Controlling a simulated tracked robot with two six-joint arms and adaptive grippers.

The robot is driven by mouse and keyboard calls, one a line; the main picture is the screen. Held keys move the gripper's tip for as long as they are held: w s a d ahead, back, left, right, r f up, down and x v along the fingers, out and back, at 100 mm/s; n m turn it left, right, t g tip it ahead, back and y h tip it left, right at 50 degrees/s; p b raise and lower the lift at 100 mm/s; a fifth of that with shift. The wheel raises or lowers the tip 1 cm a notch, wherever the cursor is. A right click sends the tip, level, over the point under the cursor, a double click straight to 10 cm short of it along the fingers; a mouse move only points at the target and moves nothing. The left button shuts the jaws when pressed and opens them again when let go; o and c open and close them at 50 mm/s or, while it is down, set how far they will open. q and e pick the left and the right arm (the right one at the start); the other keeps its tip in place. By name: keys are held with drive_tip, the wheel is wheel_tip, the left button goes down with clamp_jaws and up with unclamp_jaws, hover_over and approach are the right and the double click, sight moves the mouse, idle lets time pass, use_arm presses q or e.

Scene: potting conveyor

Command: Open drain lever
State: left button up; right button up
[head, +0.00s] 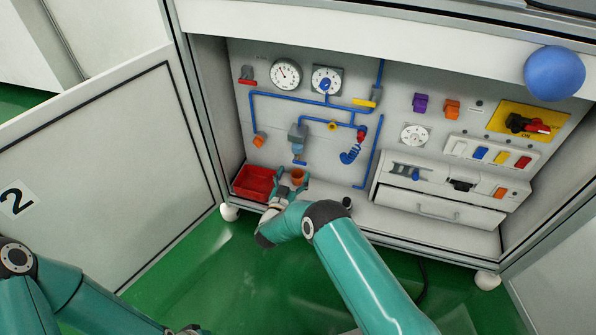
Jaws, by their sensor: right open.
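A panel (320,60) at the back of the open cabinet carries blue pipes and several coloured handles. A yellow handle (364,102) sits on the pipe right of the gauges, and a red one (247,82) at the upper left. I cannot tell which one is the drain lever. My right gripper (292,178) is open low in front of the panel, with its fingers near a small orange pot (297,174); I cannot tell if they touch it. It is below the handles and apart from them.
A red tray (255,182) stands left of the right gripper. A grey drawer unit (440,205) fills the right of the cabinet floor. A blue ball (554,73) shows in front at the upper right. An open door (110,170) bounds the left side.

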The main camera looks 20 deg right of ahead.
sight(300, 163)
drive_tip(key=b+x, duration=0.1)
drive_tip(key=x, duration=0.2)
drive_tip(key=shift+w+d+f, duration=0.1)
drive_tip(key=shift+w+d, duration=0.1)
drive_tip(key=shift+w, duration=0.05)
drive_tip(key=shift+w+d, duration=0.2)
drive_tip(key=shift+w, duration=0.05)
drive_tip(key=c, duration=1.1)
drive_tip(key=shift+d, duration=0.1)
drive_tip(key=shift+c, duration=0.3)
